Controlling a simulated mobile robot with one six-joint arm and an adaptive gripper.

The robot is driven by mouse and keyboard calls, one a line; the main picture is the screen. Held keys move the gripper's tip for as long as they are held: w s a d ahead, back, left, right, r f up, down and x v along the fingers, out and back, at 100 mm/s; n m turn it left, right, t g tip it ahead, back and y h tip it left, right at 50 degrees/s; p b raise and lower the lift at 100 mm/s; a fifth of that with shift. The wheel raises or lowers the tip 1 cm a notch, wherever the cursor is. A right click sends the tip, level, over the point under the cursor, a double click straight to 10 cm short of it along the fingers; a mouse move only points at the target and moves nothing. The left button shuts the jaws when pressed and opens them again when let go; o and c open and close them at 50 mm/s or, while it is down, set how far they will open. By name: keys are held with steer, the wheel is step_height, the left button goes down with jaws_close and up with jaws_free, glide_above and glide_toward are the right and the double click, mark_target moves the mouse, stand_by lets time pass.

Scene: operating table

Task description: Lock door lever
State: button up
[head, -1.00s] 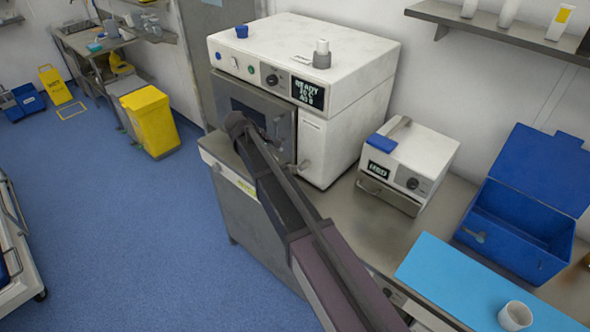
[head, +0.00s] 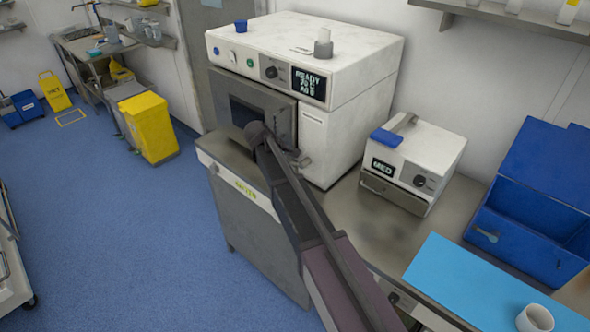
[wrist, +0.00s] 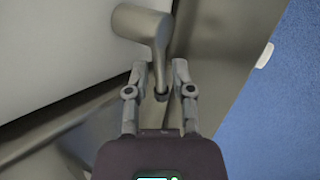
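The white steriliser (head: 350,55) stands on the counter with its grey front door (head: 222,98) facing left; my arm covers part of the door. A grey lever (head: 304,161) shows at the door's right side. In the wrist view, the lever (wrist: 148,28) is close, its bar bending down toward me. My gripper (wrist: 160,72) has its fingers spread, with the lever's lower end between them and a gap on either side. Contact is not clear. In the head view my gripper is hidden behind my arm. Whether the door is fully closed is unclear.
A small white device (head: 430,150) sits on the counter right of the steriliser.

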steer(key=shift+b+x, duration=0.5)
steer(key=shift+x, duration=0.45)
jaws_close()
